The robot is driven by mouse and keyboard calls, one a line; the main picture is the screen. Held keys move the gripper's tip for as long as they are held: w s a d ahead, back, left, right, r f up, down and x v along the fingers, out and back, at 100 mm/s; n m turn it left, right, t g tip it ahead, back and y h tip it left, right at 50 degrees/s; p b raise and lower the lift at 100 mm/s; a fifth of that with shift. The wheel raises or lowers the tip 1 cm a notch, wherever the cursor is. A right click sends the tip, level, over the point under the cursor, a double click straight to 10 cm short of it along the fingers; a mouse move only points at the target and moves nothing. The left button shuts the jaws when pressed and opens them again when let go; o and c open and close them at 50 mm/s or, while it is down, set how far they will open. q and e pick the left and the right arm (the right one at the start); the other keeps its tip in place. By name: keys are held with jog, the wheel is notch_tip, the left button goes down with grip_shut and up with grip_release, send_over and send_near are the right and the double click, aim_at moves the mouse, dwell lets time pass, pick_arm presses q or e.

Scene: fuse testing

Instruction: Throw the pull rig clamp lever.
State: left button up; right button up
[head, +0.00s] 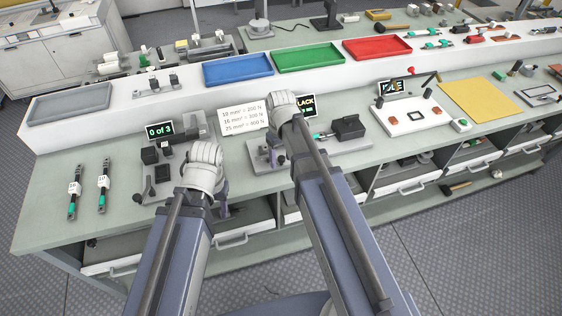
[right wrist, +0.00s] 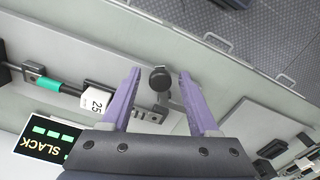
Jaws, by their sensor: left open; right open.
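The pull rig (head: 262,158) is a grey plate on the bench, partly hidden behind my right arm. Its display (head: 306,104) reads SLACK in the right wrist view (right wrist: 42,140). A dark lever with a round black knob (right wrist: 160,80) shows in the right wrist view, between the fingers of my right gripper (right wrist: 160,72). The fingers are spread, with gaps to the knob. In the head view my right gripper (head: 280,158) is over the rig's left part. A cable with a green sleeve (right wrist: 47,84) and a 25 tag lies along the rig. My left gripper (head: 222,196) is open near the bench front.
Left of the rig is a station with a "0 of 3" display (head: 160,130). Two cables (head: 103,185) lie at the far left. A card with force values (head: 243,118) stands behind. Blue (head: 238,70), green (head: 308,57) and red (head: 377,48) trays sit on the shelf.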

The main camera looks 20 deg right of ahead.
grip_shut()
dwell(0.5)
